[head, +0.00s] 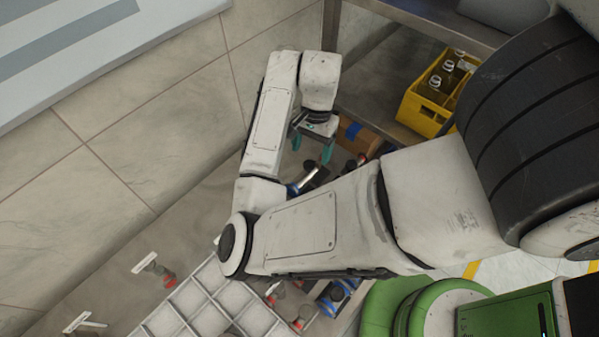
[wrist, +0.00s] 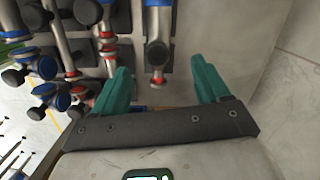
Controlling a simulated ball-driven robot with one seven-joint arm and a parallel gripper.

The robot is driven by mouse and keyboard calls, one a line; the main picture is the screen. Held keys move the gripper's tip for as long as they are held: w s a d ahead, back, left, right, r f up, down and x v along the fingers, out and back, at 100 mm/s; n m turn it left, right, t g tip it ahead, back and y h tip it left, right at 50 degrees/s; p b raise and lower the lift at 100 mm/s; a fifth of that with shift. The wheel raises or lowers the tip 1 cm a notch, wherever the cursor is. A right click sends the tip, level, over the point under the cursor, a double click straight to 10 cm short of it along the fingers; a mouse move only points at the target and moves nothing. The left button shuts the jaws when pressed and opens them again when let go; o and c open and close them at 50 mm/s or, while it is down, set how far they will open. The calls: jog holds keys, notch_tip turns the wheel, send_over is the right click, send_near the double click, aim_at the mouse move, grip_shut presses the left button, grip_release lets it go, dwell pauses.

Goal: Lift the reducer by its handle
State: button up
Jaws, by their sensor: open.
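My gripper (head: 311,147) hangs at the end of my arm with its teal fingers apart and nothing between them. In the wrist view, my gripper (wrist: 160,66) is open over a row of metal pipe fittings. One metal fitting (wrist: 157,25) with a blue collar, a black knob and a red tip lies in line with the gap between the fingers, apart from them. I cannot tell for sure which fitting is the reducer. In the head view, a shiny metal fitting (head: 312,178) with a blue ring shows below the fingers, partly hidden by my arm.
Several blue- and red-ringed fittings (wrist: 72,60) crowd the left of the wrist view. A grey wall (wrist: 295,60) stands close on the right. A white divided tray (head: 192,297) is in front.

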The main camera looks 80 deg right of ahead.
aim_at(310, 161)
jog(key=f, duration=0.1)
jog(key=f+b, duration=0.1)
jog(key=f, duration=0.2)
jog(key=shift+a+f, duration=0.2)
jog(key=shift+a, duration=0.05)
jog(key=shift+w+a+f+b, duration=0.1)
jog(key=shift+a+f+b, duration=0.15)
jog(key=shift+f+b, duration=0.7)
jog(key=shift+a+f+b, duration=0.2)
jog(key=shift+a+f, duration=0.05)
jog(key=shift+f, duration=1.3)
grip_shut()
